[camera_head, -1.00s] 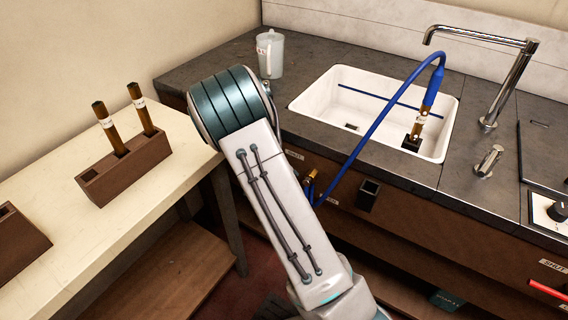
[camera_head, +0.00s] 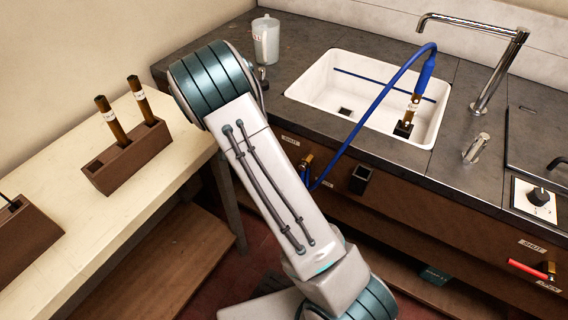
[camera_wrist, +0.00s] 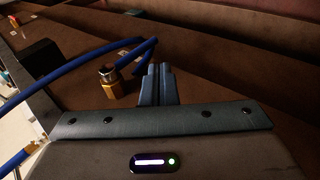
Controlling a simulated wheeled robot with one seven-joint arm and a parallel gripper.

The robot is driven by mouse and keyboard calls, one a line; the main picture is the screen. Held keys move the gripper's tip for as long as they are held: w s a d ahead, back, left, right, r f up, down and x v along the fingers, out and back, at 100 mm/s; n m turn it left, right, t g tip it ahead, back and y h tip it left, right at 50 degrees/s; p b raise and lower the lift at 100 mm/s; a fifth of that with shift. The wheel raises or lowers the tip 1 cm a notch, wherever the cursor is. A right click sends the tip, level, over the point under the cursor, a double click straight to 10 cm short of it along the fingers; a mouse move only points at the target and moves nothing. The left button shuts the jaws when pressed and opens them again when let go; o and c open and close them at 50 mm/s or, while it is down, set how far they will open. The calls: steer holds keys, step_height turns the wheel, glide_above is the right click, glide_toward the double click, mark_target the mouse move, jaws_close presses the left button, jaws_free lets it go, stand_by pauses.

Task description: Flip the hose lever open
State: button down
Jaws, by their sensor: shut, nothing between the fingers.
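A brass valve (camera_head: 306,162) sits on the brown cabinet front below the sink. A short blue piece beside it, seemingly its lever, shows in the head view (camera_head: 304,178), close to the blue hose (camera_head: 357,128). In the wrist view the brass fitting (camera_wrist: 110,80) is just left of my gripper (camera_wrist: 160,69), with blue hose (camera_wrist: 70,68) crossing behind it. Lever and hose overlap there and I cannot tell them fully apart. My gripper's fingers are together and empty, close to the blue parts; I cannot tell whether they touch. The arm hides the gripper in the head view.
The hose arches into the white sink (camera_head: 318,98) and ends at a brass tube standing there. A dark square holder (camera_head: 361,179) juts from the cabinet right of the valve. A red lever (camera_head: 527,268) is farther right. A rack (camera_head: 127,160) with brass tubes stands left.

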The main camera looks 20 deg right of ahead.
steer(key=p+v, duration=0.2)
steer(key=v, duration=0.3)
stand_by(0.4)
steer(key=s+d+r+n+t+y, duration=0.25)
steer(key=s+r+n+y, duration=0.2)
steer(key=s+r, duration=0.65)
steer(key=s+r+n+t+y+p, duration=0.2)
steer(key=s+r+n+t, duration=0.2)
steer(key=s+r, duration=0.4)
steer(key=s, duration=0.4)
steer(key=shift+s+a+r, duration=0.25)
steer(key=shift+a+r, duration=0.05)
